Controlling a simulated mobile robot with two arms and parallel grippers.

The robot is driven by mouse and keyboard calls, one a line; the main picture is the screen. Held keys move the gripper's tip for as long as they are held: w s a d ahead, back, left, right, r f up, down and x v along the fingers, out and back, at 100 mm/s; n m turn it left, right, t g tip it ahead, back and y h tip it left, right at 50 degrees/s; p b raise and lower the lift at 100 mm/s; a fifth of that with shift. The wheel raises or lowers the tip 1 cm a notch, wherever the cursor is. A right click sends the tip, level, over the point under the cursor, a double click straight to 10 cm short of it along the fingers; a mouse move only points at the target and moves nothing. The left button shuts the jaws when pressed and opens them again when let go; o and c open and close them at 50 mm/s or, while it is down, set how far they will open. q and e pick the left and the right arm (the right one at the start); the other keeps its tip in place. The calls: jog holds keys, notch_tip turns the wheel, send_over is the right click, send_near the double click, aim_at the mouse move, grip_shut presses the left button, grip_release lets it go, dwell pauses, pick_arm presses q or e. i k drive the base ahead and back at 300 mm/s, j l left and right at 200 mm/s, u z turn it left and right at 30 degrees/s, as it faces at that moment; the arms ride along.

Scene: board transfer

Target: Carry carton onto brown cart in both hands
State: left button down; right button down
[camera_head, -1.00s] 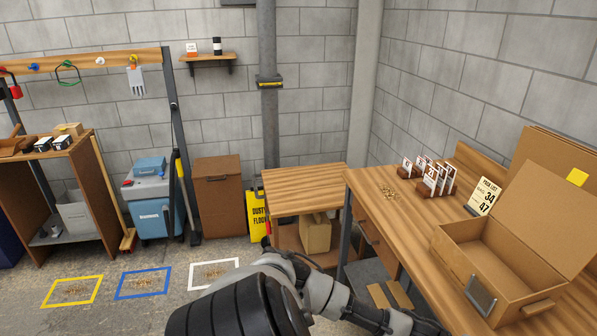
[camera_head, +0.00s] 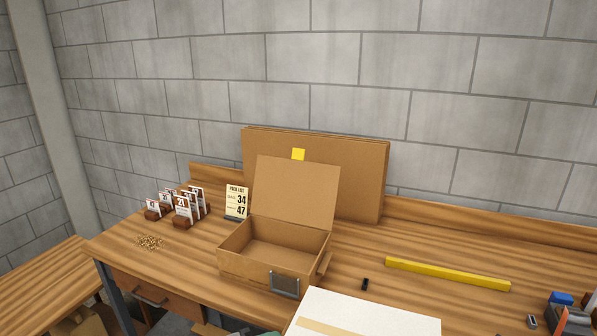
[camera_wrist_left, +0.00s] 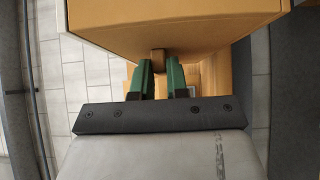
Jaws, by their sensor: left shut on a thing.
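In the left wrist view my left gripper (camera_wrist_left: 160,80) has its green fingers shut on a small brown block handle (camera_wrist_left: 157,56), which sticks out of the flat side of a brown carton (camera_wrist_left: 180,25). The carton fills the top of that view, with floor below and beside it. In the head view a white-topped thing with a tan strip (camera_head: 362,318) shows at the bottom edge, cut off by the frame; I cannot tell whether it is the same carton. Neither gripper shows in the head view. The brown cart is not identifiable here.
An open brown box (camera_head: 262,265) stands on the wooden bench (camera_head: 185,255), with flat cardboard sheets (camera_head: 362,180) behind it. A pick list sign (camera_head: 236,201), number cards (camera_head: 186,204) and a yellow bar (camera_head: 447,275) are there too. A lower wooden table (camera_head: 40,285) is at left.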

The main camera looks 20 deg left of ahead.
aim_at(22, 297)
jog(key=i+j, duration=0.1)
jog(key=j, duration=1.65)
jog(key=k+j, duration=0.1)
jog(key=j, duration=0.8)
jog(key=k+j, duration=0.1)
jog(key=j, duration=1.65)
jog(key=k+j, duration=0.15)
jog(key=j, duration=0.7)
jog(key=i+j, duration=0.1)
jog(key=j, duration=0.75)
jog(key=i+j, duration=0.15)
jog(key=j, duration=0.25)
